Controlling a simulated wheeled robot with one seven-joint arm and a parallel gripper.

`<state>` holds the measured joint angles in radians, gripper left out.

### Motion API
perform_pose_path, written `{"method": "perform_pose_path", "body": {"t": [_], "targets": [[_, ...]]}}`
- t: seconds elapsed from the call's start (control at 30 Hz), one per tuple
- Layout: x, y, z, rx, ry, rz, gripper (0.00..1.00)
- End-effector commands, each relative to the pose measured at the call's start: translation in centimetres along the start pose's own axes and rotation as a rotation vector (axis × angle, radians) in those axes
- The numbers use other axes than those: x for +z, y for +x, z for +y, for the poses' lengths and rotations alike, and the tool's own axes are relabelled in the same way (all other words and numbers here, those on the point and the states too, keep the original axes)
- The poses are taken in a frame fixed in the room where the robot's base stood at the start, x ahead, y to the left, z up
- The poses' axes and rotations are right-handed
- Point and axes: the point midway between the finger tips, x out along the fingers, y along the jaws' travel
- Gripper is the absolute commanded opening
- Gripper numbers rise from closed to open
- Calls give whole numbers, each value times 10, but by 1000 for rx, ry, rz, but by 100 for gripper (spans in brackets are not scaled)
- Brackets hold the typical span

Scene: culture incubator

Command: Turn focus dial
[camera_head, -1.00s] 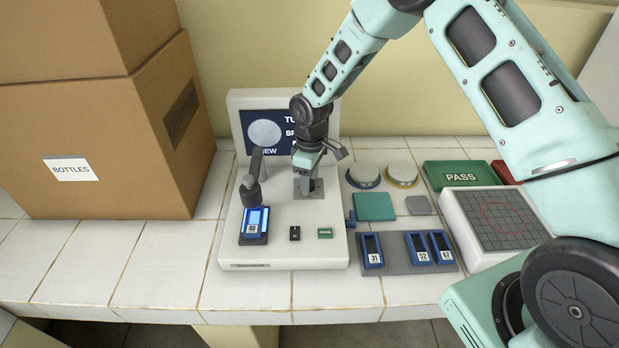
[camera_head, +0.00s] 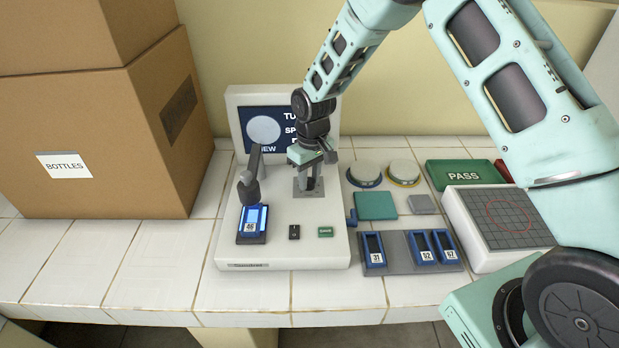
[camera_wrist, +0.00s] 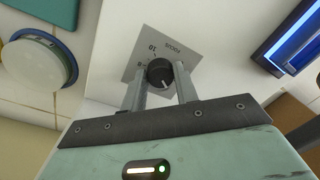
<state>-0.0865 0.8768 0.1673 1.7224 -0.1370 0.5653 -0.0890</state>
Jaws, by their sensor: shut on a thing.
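The instrument's screen (camera_head: 262,130) shows a pale disc and some text, partly hidden by my arm.
A lit blue flask numbered 46 (camera_head: 252,220) lies under the microscope arm (camera_head: 250,180), left of my gripper. A rack (camera_head: 398,258) with several blue flasks, a green PASS block (camera_head: 463,174) and round-lidded dishes (camera_head: 364,174) stand to the right. A BOTTLES box (camera_head: 110,140) fills the left.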

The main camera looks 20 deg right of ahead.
Motion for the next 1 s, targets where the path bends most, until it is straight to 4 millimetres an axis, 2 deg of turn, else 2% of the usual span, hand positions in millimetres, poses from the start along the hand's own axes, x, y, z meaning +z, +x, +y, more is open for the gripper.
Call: {"method": "perform_pose_path", "body": {"t": [0.03,0.1,0.4,0.57,0.67,1.0], "targets": [[0,0,0,0,0,1,32],[0,0,0,0,-1,1,51],[0,-1,0,0,-3,1,51],[-1,-14,0,1,-3,4,51],[-1,-32,0,2,-4,6,51],[-2,-112,1,2,-2,7,51]]}}
